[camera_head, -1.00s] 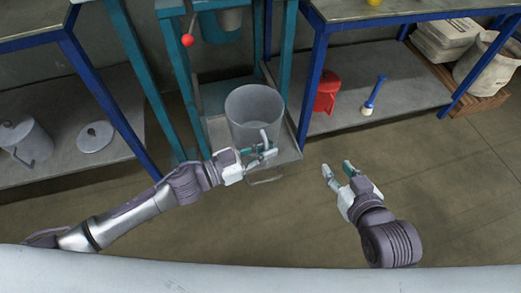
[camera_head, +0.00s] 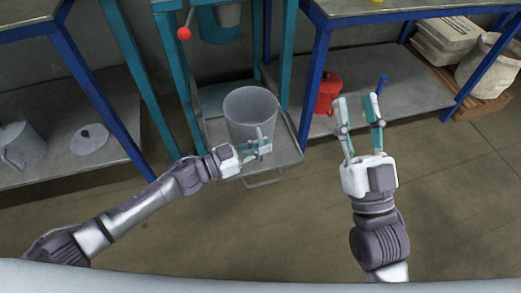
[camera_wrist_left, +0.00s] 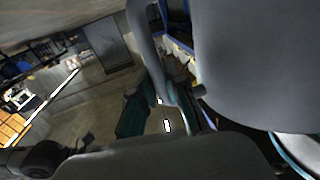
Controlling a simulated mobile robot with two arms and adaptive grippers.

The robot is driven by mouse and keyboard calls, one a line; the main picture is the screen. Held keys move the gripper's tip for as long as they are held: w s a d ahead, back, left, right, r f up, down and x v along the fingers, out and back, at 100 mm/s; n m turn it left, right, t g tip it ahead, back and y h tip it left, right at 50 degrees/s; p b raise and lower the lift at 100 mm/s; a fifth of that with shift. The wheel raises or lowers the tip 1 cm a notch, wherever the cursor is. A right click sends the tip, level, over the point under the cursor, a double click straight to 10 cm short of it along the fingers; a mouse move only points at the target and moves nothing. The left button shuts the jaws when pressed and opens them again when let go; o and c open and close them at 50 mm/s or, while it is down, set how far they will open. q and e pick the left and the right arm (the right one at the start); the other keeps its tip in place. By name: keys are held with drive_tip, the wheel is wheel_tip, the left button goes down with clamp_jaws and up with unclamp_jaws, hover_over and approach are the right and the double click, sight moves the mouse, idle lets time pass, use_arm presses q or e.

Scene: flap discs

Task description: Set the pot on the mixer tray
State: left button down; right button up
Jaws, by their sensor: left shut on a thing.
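The pot (camera_head: 250,103) is a grey, open-topped metal cylinder with a side handle (camera_wrist_left: 148,55). It stands upright over the mixer tray (camera_head: 285,155), a flat grey metal tray with a front pull in the teal frame. I cannot tell whether its base touches the tray. My left gripper (camera_head: 261,143) is shut on the handle at the pot's front; in the left wrist view the pot wall (camera_wrist_left: 265,60) fills the upper right. My right gripper (camera_head: 357,97) is open and empty, to the right of the pot, pointing away from me.
The teal mixer frame (camera_head: 178,90) rises around the tray, with a red-knobbed lever (camera_head: 184,34). Blue-legged tables stand on both sides. On the left shelf are another pot (camera_head: 22,145) and a lid (camera_head: 90,138); on the right shelf is a red can (camera_head: 326,93). The front floor is clear.

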use_arm(q)
drive_tip(key=shift+f, duration=0.35)
use_arm(e)
drive_tip(key=shift+s+r+t, duration=0.7)
drive_tip(key=shift+s+r, duration=0.1)
drive_tip(key=shift+r, duration=0.1)
use_arm(q)
drive_tip(key=shift+f, duration=0.15)
use_arm(e)
drive_tip(key=shift+s+d, duration=0.1)
use_arm(q)
drive_tip(key=c, duration=1.2)
unclamp_jaws()
use_arm(e)
drive_tip(key=shift+r+y, duration=0.1)
drive_tip(key=shift+y, duration=0.3)
